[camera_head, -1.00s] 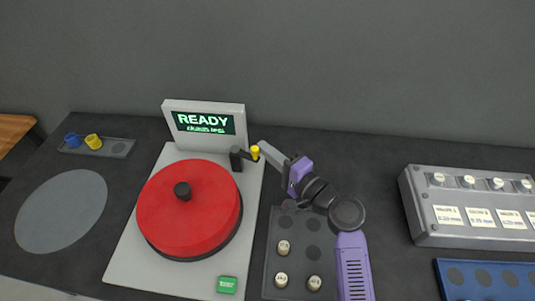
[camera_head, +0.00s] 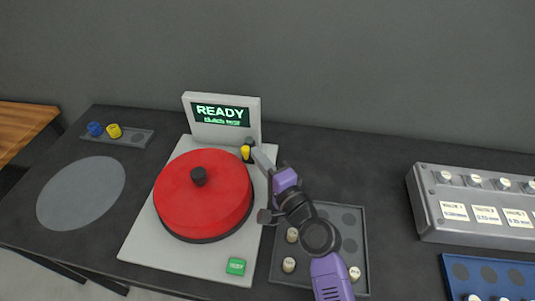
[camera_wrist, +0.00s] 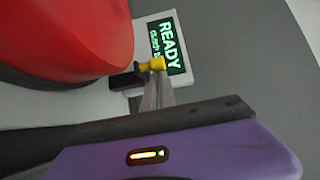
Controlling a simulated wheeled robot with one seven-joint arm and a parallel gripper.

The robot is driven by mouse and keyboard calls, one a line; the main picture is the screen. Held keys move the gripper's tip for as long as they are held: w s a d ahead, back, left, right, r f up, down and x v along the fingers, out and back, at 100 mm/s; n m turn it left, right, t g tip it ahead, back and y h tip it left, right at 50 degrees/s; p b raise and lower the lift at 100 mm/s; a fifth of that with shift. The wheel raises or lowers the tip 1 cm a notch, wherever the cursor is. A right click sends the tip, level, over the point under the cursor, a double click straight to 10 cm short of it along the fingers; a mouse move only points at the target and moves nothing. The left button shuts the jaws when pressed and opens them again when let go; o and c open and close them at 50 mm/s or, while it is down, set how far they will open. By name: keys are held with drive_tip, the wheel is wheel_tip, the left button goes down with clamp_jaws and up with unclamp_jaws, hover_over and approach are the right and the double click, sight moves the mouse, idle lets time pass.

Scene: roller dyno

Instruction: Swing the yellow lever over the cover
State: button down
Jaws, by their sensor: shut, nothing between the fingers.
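The red round cover (camera_head: 180,200) with a black knob on top sits on the pale dyno base. The yellow lever tip (camera_head: 246,153) stands at the cover's back right edge, in front of its dark pivot post (camera_head: 250,142). In the wrist view the yellow tip (camera_wrist: 152,65) is on a short black arm beside the red cover (camera_wrist: 70,35). My gripper (camera_head: 262,158) is shut and empty, with its pale fingers right beside the yellow tip on the side away from the cover. They look close to touching; contact is not clear.
A screen (camera_head: 222,113) reading READY stands behind the cover. A green button (camera_head: 236,266) is at the base's front. A grey tray (camera_head: 352,215) with pegs lies under my arm, and a grey box (camera_head: 480,205) stands at right. The left disc area (camera_head: 82,192) is clear.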

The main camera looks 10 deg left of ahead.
sight(243, 169)
drive_tip(key=shift+s+a, duration=0.2)
drive_tip(key=shift+a, duration=0.3)
drive_tip(key=shift+s+a, duration=0.2)
drive_tip(key=shift+a, duration=0.25)
drive_tip(key=shift+s+a, duration=0.15)
drive_tip(key=shift+a, duration=0.95)
